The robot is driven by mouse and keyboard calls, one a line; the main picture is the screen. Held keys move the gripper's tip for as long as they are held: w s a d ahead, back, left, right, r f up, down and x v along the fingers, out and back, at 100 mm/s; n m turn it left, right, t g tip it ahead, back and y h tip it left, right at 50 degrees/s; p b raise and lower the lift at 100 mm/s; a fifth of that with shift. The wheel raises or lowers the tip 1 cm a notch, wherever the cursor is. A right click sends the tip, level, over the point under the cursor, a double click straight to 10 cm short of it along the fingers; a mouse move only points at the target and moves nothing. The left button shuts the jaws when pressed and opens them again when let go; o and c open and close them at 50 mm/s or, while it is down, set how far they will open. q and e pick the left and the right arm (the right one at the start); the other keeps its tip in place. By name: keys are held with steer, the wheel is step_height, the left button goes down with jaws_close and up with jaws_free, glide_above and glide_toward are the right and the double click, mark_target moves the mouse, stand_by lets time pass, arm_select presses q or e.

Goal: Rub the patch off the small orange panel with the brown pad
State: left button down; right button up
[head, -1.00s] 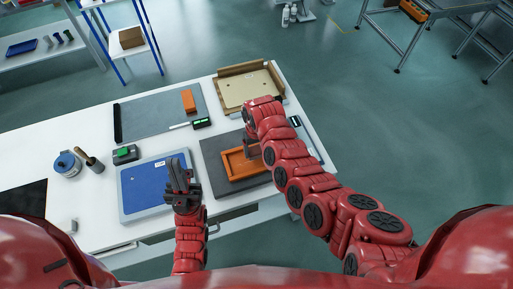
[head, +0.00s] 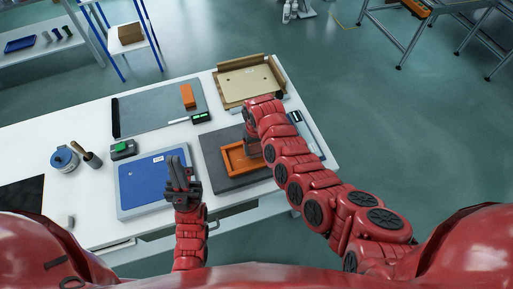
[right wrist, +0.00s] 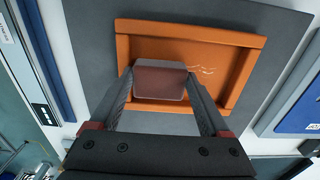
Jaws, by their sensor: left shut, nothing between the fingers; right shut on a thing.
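The small orange panel (head: 233,166) is a shallow rimmed tray lying on a dark grey mat (head: 212,149); it also shows in the right wrist view (right wrist: 188,27). My right gripper (right wrist: 160,88) is shut on the brown pad (right wrist: 160,82), which is over the panel's inside. I cannot tell whether the pad touches the surface. A patch of thin pale marks (right wrist: 203,69) shows on the panel just right of the pad; the pad may hide more. In the head view my right arm hides the pad and part of the panel. My left gripper (head: 178,170) is shut and empty over a blue panel.
The blue panel (head: 138,183) lies left of the mat. A cardboard-coloured tray (head: 250,82), an orange block (head: 187,96) on a grey sheet (head: 150,107), and a small black device (head: 201,118) lie behind. A blue-white canister (head: 64,160) stands at left.

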steer(key=shift+s+a+f, duration=0.1)
steer(key=shift+s+f, duration=0.05)
steer(key=shift+s+a, duration=0.2)
steer(key=shift+a, duration=0.3)
steer(key=shift+s+a+b, duration=0.25)
steer(key=shift+a+b, duration=0.05)
steer(key=shift+a, duration=0.45)
steer(key=shift+s+a+b, duration=0.15)
steer(key=shift+a+b, duration=0.15)
steer(key=shift+a, duration=0.25)
steer(key=shift+s+a, duration=0.25)
steer(key=shift+a, duration=0.6)
steer(key=shift+a+b, duration=0.1)
steer(key=shift+b, duration=0.2)
